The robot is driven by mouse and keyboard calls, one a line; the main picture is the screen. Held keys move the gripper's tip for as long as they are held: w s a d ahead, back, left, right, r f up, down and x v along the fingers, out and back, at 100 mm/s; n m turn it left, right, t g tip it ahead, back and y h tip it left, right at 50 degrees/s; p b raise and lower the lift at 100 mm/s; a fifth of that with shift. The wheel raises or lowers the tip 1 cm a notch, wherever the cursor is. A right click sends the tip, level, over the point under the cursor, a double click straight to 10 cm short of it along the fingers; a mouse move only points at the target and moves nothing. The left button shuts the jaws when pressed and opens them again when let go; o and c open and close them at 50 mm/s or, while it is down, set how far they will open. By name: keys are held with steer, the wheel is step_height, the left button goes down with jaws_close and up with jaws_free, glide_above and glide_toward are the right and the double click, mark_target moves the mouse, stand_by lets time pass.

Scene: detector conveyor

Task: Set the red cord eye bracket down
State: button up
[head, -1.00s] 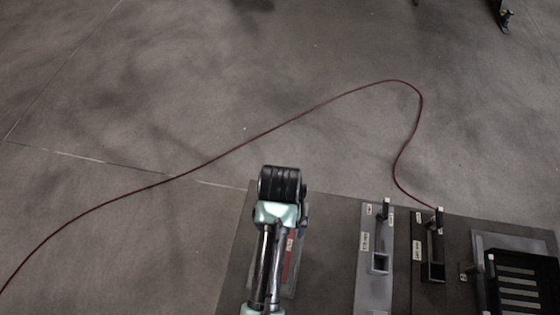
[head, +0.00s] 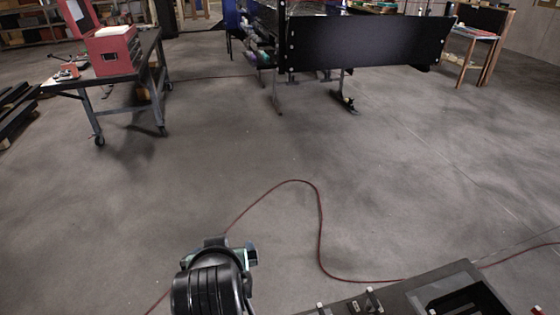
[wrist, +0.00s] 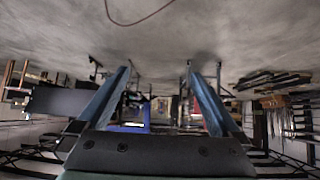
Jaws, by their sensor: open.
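My gripper (wrist: 159,70) is open in the wrist view, its two blue fingers spread with nothing between them. In the head view my arm's dark end is at the bottom, left of centre, and hides the fingers. A red cord (head: 319,220) lies in a loop on the floor and runs along the deck's far edge. The cord also shows in the wrist view (wrist: 135,22). I cannot pick out the red cord eye bracket for sure. Small upright pieces (head: 372,300) stand at the near edge of the deck, cut off by the picture.
A dark deck (head: 408,292) with a black tray (head: 462,294) is at the bottom right. A wheeled bench (head: 120,76) with a red box (head: 112,52) stands at the far left. A conveyor with a black panel (head: 365,42) is ahead. The floor between is mostly clear.

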steer(key=w+d+r+t, duration=0.1)
steer(key=d+r+t, duration=0.15)
steer(key=r, duration=0.65)
steer(key=d+r+m+t, duration=0.1)
steer(key=r+t, duration=0.3)
steer(key=r, duration=0.5)
steer(key=w+d+r+t, duration=0.1)
steer(key=d+r+t, duration=0.15)
steer(key=r, duration=0.65)
steer(key=s+d+r+t+h, duration=0.1)
steer(key=s+r+t, duration=0.3)
steer(key=r, duration=0.5)
steer(key=s+d+r+m+t+h, duration=0.1)
steer(key=s+d+r+t, duration=0.2)
steer(key=s+r+t, duration=0.2)
steer(key=s+r, duration=0.3)
steer(key=r, duration=0.1)
steer(key=shift+s+d+r, duration=0.2)
steer(key=shift+s+r, duration=0.15)
